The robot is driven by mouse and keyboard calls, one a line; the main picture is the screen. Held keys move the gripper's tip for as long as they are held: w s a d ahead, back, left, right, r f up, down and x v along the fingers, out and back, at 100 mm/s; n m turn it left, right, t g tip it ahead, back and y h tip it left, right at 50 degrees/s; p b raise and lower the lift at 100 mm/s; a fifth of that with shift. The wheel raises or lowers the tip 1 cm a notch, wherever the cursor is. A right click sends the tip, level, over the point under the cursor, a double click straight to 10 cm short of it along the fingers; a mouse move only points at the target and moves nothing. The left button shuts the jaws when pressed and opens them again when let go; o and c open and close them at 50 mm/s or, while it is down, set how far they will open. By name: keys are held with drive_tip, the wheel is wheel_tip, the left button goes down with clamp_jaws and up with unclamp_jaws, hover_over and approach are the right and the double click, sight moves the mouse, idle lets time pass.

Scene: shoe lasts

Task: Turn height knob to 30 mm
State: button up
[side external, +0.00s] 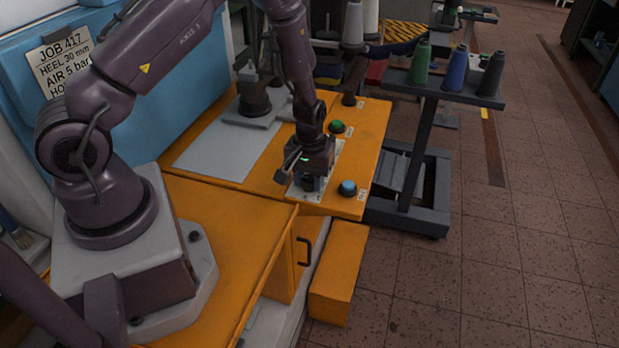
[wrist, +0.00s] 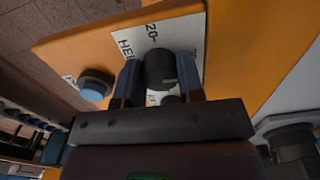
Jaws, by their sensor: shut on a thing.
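The height knob (wrist: 160,68) is a black cylinder on a white scale plate (wrist: 136,42) marked "20-" and with lettering starting "HE". My gripper (wrist: 160,80) has one finger on each side of the knob and is shut on it. A small pale mark shows on the knob's near side, but I cannot tell which value it points to. In the side external view my gripper (side external: 311,180) points down over the white plate (side external: 299,194) near the orange table's front edge, and it largely hides the knob. Other scale numbers are covered or unreadable.
A blue button (side external: 348,187) sits close right of the gripper; green (side external: 337,126) and black (side external: 348,98) buttons lie behind. A card (side external: 64,64) reads "JOB 417, HEEL 30 mm, AIR 5 bar". A thread-cone stand (side external: 440,90) is at right. A grey sheet (side external: 215,152) lies left.

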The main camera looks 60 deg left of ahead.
sight(310, 179)
idle(0.3)
drive_tip(key=o, duration=0.9)
drive_tip(key=shift+r, duration=0.15)
wheel_tip(310, 179, up, 13)
drive_tip(key=shift+f, duration=0.15)
